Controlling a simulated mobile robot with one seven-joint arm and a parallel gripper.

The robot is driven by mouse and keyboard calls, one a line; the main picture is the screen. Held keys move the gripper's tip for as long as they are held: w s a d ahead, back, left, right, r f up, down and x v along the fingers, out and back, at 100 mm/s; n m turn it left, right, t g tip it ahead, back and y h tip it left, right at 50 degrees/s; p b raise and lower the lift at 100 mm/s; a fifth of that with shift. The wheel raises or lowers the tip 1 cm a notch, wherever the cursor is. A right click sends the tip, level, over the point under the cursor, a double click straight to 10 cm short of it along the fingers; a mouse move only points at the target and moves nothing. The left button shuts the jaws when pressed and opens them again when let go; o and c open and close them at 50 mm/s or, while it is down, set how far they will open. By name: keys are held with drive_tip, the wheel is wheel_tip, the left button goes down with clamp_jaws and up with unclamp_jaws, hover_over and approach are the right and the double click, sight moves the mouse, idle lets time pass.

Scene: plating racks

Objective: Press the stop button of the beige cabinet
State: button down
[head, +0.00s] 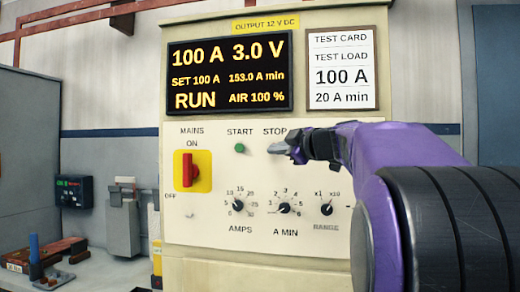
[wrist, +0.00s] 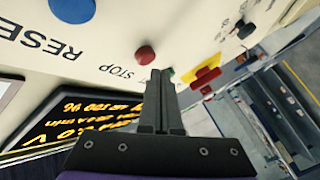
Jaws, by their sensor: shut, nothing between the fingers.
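The beige cabinet (head: 340,228) fills the middle of the head view, its display (head: 228,77) reading RUN, 100 A and 3.0 V. The red stop button (wrist: 146,55) shows beside the STOP label in the wrist view; in the head view my gripper hides it. My gripper (head: 280,149) is shut and empty, its tips in front of the panel just under the STOP label. In the wrist view the fingertips (wrist: 161,74) appear just beside the red button; I cannot tell whether they touch the panel.
The green start button (head: 240,147) is left of my fingertips. The red mains switch (head: 188,170) on its yellow plate is further left. Knobs (head: 284,208) sit below. A blue reset button (wrist: 72,9) shows in the wrist view. A cluttered bench (head: 95,265) stands at left.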

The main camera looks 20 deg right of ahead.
drive_tip(key=shift+w+d, duration=0.1)
drive_tip(key=shift+w, duration=0.05)
drive_tip(key=shift+w+d+b, duration=0.15)
drive_tip(key=shift+w+b, duration=0.1)
drive_tip(key=shift+b, duration=0.2)
drive_tip(key=shift+w+d, duration=0.3)
drive_tip(key=shift+w, duration=0.1)
idle(0.8)
drive_tip(key=shift+b, duration=0.3)
drive_tip(key=shift+s+a+b, duration=0.5)
drive_tip(key=shift+s+b, duration=0.25)
drive_tip(key=shift+b, duration=0.05)
